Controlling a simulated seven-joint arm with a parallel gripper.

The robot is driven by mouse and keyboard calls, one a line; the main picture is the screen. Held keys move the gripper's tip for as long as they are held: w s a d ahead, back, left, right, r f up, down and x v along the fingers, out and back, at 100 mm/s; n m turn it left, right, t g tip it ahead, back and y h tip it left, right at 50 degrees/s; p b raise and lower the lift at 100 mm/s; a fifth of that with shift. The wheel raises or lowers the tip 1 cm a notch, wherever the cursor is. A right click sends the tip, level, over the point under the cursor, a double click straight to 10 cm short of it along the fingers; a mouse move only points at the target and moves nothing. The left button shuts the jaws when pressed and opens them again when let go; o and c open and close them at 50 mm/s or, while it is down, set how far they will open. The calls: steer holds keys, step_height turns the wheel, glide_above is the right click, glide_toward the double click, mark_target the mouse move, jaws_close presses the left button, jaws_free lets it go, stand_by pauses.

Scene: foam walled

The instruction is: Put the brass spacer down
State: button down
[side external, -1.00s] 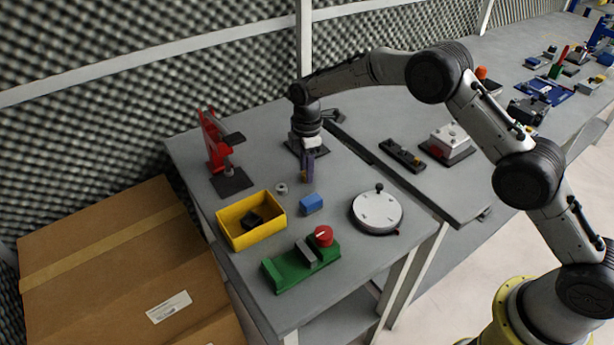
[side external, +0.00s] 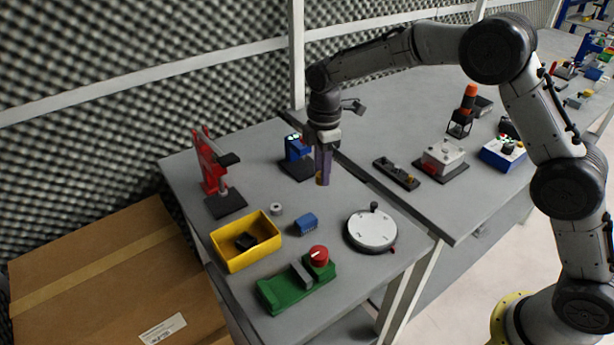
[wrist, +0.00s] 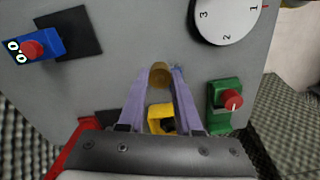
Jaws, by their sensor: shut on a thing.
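The brass spacer (wrist: 159,74) is a short brass-coloured cylinder between the tips of my gripper's purple fingers in the wrist view. My gripper (wrist: 160,80) is shut on it. In the side external view, my gripper (side external: 323,172) points down over the grey bench (side external: 335,205), between the blue device and the white dial. The spacer (side external: 321,179) is only a small brass patch at the fingertips there. I cannot tell exactly how high it is above the bench.
A blue device (side external: 297,150) stands behind left, and a red press (side external: 212,170) farther left. A yellow bin (side external: 245,243), grey ring (side external: 277,209), blue block (side external: 306,223), green fixture (side external: 295,286) and white dial (side external: 371,231) lie in front. Bare bench lies between block and gripper.

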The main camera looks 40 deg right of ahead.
steer(key=s+d+r, duration=0.2)
steer(key=s+r, duration=0.1)
steer(key=s, duration=0.4)
steer(key=w+d+r+m, duration=0.1)
steer(key=d+m, duration=0.7)
steer(key=m, duration=1)
steer(key=shift+w+m, duration=0.3)
steer(key=shift+w, duration=0.25)
steer(key=shift+r, duration=0.15)
